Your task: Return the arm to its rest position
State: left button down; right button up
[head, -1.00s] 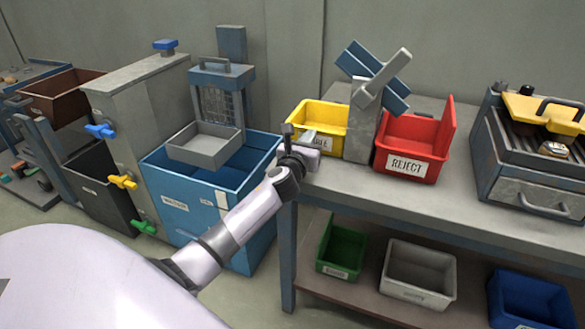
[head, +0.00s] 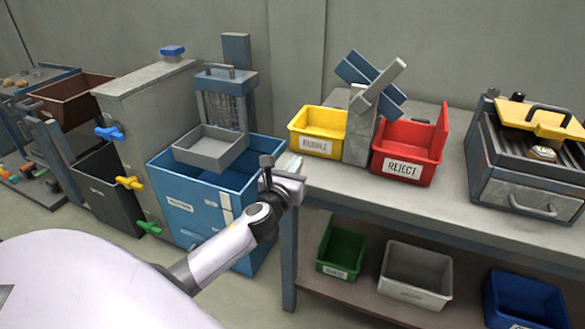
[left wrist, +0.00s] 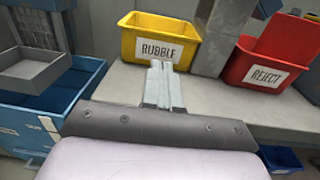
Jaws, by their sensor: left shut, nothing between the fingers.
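My left arm comes in from the lower left in the head view. Its gripper (head: 292,167) is near the front left corner of the workbench, by the right edge of the blue bin. In the left wrist view the two grey fingers (left wrist: 161,84) are together with nothing between them. They point toward the yellow bin labelled RUBBLE (left wrist: 160,43), which stands beyond them on the bench. My right gripper shows in neither view.
The workbench (head: 440,205) carries the yellow bin (head: 318,131), the red REJECT bin (head: 405,152) and a grill-like unit (head: 525,190). Left of it stand a large blue bin (head: 190,215) and a grey cabinet with coloured taps (head: 150,110). Green, grey and blue bins sit on the lower shelf.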

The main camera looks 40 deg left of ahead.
pick_arm(q)
jog(key=shift+v, duration=0.85)
jog(key=s+d+f+n+g+h+p, duration=0.35)
jog(key=s+d+f+n, duration=0.55)
jog(key=s+f+n, duration=0.4)
jog(key=s+d+f+n+g+h, duration=0.1)
jog(key=s+d+n+h, duration=0.1)
jog(key=s+n, duration=0.4)
jog(key=s+d+f+n+g+h+p, duration=0.1)
jog(key=s+d+n, duration=0.4)
jog(key=n, duration=0.6)
jog(key=shift+s+d+f+n+g+h, duration=0.3)
jog(key=shift+s+f+g, duration=0.2)
jog(key=shift+s+g, duration=0.3)
